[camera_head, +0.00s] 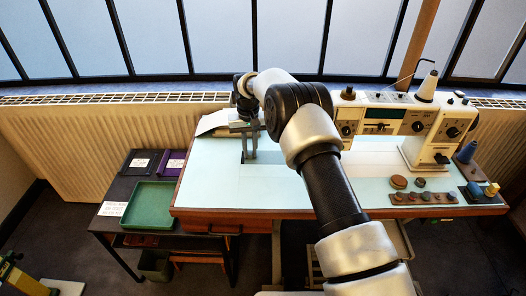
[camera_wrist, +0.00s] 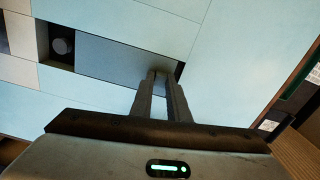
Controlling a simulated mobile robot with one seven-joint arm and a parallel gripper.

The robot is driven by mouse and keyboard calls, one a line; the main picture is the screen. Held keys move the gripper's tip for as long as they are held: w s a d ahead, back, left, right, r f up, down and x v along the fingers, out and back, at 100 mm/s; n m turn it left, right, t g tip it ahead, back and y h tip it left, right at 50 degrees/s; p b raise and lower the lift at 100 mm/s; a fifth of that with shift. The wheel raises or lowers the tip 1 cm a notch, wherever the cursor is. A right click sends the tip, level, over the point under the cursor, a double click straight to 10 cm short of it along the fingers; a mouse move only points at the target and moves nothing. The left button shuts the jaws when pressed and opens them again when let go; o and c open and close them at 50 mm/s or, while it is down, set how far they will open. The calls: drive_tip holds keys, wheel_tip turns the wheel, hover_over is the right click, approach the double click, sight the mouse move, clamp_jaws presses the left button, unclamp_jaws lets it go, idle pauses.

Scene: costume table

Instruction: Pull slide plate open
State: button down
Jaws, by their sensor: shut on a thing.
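The slide plate (camera_wrist: 118,62) is a long grey-blue strip set in the pale blue work surface, in the wrist view. At its left end is a dark opening (camera_wrist: 55,46) with a round grey part (camera_wrist: 62,46) inside. My gripper (camera_wrist: 164,76) points down at the plate's right end, its two fingers close together and shut on the plate there. The exact grip point is hidden between the fingertips.
A cream sewing machine (camera_head: 400,125) stands at the table's back right. Spools and round discs (camera_head: 398,182) lie at the right front. A lower side table with a green tray (camera_head: 150,205) is at the left. The table's middle front is clear.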

drive_tip(key=shift+a, duration=0.45)
drive_tip(key=c, duration=1.7)
unclamp_jaws()
drive_tip(key=shift+d, duration=0.1)
wheel_tip(320, 180, up, 18)
drive_tip(key=shift+f+p, duration=0.25)
drive_tip(key=shift+p, duration=1)
drive_tip(key=shift+r, duration=0.1)
